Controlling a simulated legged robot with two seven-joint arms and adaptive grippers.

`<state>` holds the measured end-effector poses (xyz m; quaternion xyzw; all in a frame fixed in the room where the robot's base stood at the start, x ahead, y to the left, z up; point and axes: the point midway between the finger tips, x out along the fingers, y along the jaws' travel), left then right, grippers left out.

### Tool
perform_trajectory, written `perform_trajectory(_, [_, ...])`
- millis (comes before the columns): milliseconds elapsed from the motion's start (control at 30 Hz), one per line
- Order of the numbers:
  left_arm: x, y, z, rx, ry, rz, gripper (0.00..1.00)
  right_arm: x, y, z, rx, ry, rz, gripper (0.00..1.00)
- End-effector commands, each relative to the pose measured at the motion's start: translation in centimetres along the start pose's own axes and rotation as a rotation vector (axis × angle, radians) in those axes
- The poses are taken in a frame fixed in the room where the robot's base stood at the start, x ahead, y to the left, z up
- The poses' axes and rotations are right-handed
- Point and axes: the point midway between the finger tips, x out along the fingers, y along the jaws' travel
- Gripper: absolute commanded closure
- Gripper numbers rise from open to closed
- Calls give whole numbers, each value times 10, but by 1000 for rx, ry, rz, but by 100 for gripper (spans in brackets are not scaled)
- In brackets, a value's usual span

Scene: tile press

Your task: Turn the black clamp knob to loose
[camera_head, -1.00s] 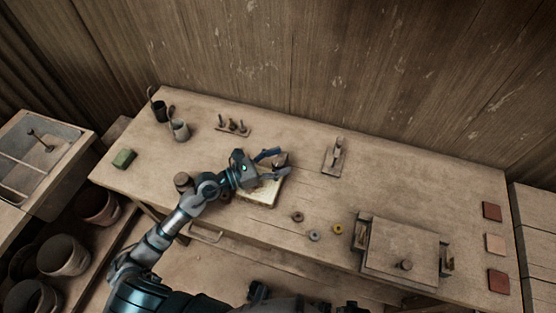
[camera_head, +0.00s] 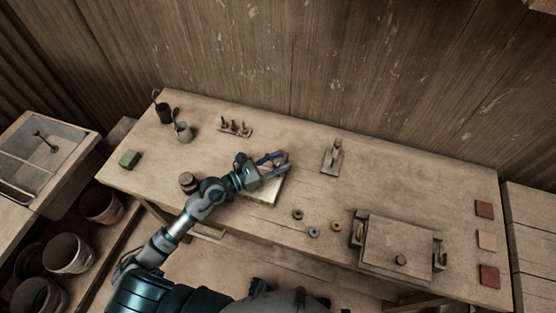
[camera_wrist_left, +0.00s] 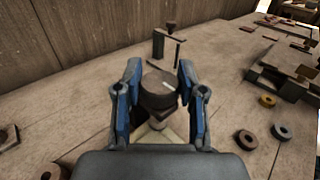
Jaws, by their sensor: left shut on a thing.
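The black clamp knob (camera_wrist_left: 157,95) shows in the left wrist view as a dark round knob with a short pale line on its top. In the head view my left gripper (camera_head: 277,163) reaches over the same pale plate (camera_head: 263,193) near the table's middle, and the fingers largely hide the knob there. My right gripper is not in view.
A wooden press (camera_head: 400,243) stands at the right, with three tiles beyond it. A small upright stand (camera_head: 332,157) is behind my gripper. Loose rings (camera_head: 313,232) lie to its right. A dark jar (camera_head: 188,183) stands beside my left arm, and a green block (camera_head: 129,159) lies far left.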

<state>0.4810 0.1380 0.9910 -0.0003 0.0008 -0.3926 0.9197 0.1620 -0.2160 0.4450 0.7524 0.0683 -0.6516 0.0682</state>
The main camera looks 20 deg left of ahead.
Motion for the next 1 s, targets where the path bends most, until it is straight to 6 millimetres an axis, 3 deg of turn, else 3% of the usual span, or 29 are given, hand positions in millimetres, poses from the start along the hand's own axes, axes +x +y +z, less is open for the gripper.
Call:
perform_trajectory(300, [0,2,2,4,-6,7,95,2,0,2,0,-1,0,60])
perform_trajectory(333, [0,2,2,4,-6,7,56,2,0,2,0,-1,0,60])
perform_trajectory(400, [0,2,2,4,-6,6,38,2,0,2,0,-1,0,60])
perform_trajectory(433, [0,2,2,3,-5,6,35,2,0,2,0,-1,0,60])
perform_trajectory(767, [-3,0,0,2,-2,4,35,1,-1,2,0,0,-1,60])
perform_trajectory(867, [-13,1,-1,1,0,4,35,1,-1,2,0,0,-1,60])
perform_trajectory(1000, [-42,0,-2,-1,4,4,35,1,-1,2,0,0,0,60])
